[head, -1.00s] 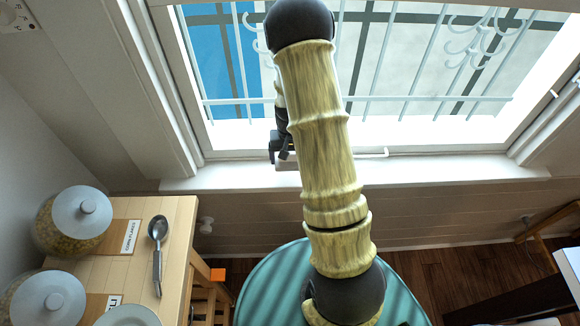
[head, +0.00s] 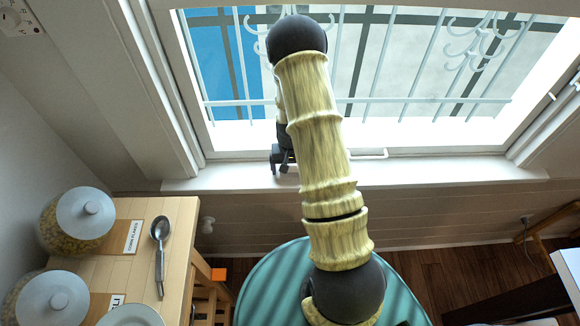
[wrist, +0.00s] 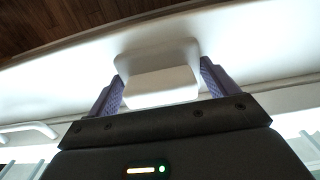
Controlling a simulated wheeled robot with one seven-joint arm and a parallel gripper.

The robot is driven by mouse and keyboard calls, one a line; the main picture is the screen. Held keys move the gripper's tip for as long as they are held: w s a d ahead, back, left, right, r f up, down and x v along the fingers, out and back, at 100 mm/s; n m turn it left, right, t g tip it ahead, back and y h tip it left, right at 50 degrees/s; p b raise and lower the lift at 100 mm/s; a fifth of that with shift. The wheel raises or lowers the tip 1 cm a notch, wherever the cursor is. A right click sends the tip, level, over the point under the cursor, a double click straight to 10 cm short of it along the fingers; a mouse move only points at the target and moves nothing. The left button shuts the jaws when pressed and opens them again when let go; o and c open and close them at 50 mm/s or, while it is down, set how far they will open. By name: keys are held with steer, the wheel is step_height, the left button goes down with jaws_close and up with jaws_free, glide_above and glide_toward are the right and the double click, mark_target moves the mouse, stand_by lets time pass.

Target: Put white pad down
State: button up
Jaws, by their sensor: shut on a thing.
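The white pad (wrist: 160,72) shows in the wrist view between the two purple fingers of my gripper (wrist: 163,82). The fingers are shut on its sides. It is over or against the white window sill (wrist: 60,75); I cannot tell whether it touches. In the head view my gripper (head: 283,165) is a small dark shape just above the sill (head: 235,177), partly behind my arm. The pad is hidden in the head view.
A window with a white grille (head: 420,60) rises behind the sill. A wooden counter (head: 185,215) at left holds a spoon (head: 159,250) and lidded jars (head: 85,212). A round teal table (head: 265,290) stands below. The sill right of my arm looks clear.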

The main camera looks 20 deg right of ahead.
steer(key=shift+f, duration=0.15)
steer(key=o, duration=0.7)
steer(key=shift+f, duration=0.1)
step_height(320, 180, up, 18)
steer(key=b, duration=0.3)
steer(key=shift+d+f, duration=0.15)
steer(key=shift+f, duration=0.1)
